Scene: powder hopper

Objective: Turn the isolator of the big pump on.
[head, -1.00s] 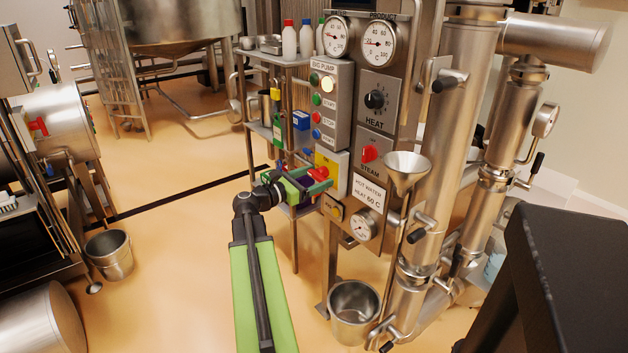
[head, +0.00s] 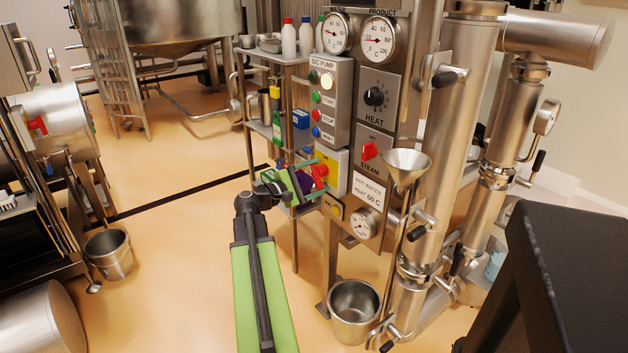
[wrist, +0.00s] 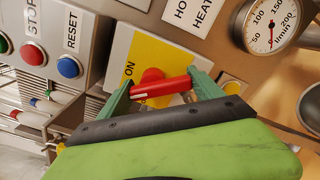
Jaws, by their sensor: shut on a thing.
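The isolator of the big pump is a red turning handle (wrist: 160,88) on a yellow plate (wrist: 172,58), below the BIG PUMP button box (head: 329,100). My gripper (wrist: 163,90) is shut on the red handle, one green finger at each end of it. In the wrist view the handle lies nearly level, its white-marked end at the left, close to the word ON. In the head view my gripper (head: 313,180) reaches the plate from the left and partly hides the handle.
Right of the plate are the red STEAM knob (head: 369,150), the black HEAT knob (head: 374,97) and a steel funnel (head: 407,165). A small gauge (head: 363,223) sits below. A shelf with bottles (head: 289,37) stands behind. Open floor lies to the left.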

